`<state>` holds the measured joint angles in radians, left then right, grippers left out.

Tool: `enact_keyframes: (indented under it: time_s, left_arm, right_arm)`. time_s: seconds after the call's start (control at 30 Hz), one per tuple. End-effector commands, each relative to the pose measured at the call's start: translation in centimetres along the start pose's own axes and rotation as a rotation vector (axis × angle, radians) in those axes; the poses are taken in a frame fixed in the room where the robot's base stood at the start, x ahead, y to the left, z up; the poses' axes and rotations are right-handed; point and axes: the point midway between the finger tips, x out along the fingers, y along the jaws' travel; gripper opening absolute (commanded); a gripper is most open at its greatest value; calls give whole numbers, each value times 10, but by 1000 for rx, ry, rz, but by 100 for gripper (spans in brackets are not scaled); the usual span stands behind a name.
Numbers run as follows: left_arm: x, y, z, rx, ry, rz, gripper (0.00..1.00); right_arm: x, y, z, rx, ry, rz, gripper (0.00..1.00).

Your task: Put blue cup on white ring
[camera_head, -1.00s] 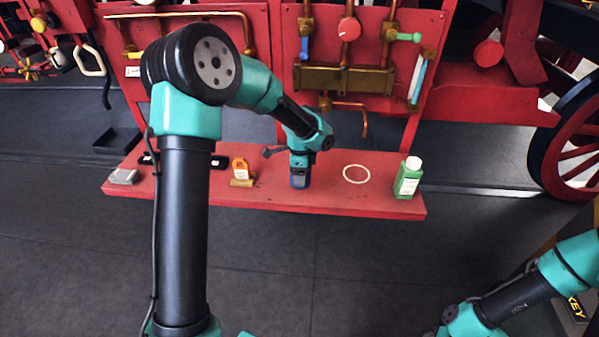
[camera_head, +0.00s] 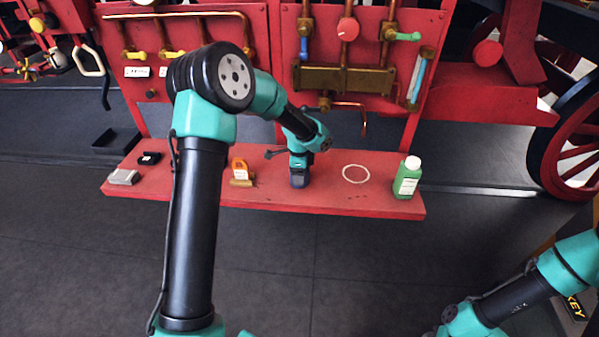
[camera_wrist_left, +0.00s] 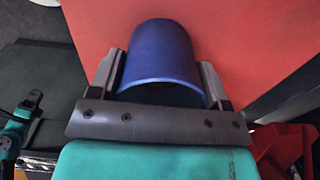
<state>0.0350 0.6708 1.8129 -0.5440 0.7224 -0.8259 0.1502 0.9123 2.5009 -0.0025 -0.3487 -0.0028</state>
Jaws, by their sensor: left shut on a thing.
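The blue cup (camera_wrist_left: 162,55) is between the fingers of my left gripper (camera_wrist_left: 160,85) in the left wrist view, with a finger against each side. In the head view my left gripper (camera_head: 299,178) is over the red shelf, left of the white ring, and mostly hides the cup there. I cannot tell whether the cup touches the shelf. The white ring (camera_head: 344,178) lies flat and empty on the red shelf (camera_head: 330,200), between the gripper and a green bottle. Part of my right arm shows at the lower right of the head view; its gripper is out of view.
The green bottle (camera_head: 407,178) stands right of the ring. An orange-labelled item (camera_head: 240,172) stands left of my gripper. A grey block (camera_head: 124,177) and a small black item (camera_head: 149,158) lie at the shelf's left end. Brass pipes and valves are behind the shelf.

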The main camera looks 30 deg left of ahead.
Motion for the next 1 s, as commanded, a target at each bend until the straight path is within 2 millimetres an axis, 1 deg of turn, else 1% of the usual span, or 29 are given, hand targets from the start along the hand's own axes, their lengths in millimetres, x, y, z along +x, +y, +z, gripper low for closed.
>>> enact_keyframes:
  time_s: [0.37,0.4,0.63,0.87,1.0]
  left_arm:
    - [3,0,0,0,0,-1,45]
    - [2,0,0,0,0,-1,73]
    - [2,0,0,0,0,-1,95]
    - [2,0,0,0,0,-1,96]
    - [-2,0,0,0,0,-2,96]
  right_arm:
    - [0,0,0,0,0,0,43]
    - [0,0,0,0,0,0,43]
    - [0,0,0,0,0,0,43]
    - [0,0,0,0,0,0,43]
    - [0,0,0,0,0,0,43]
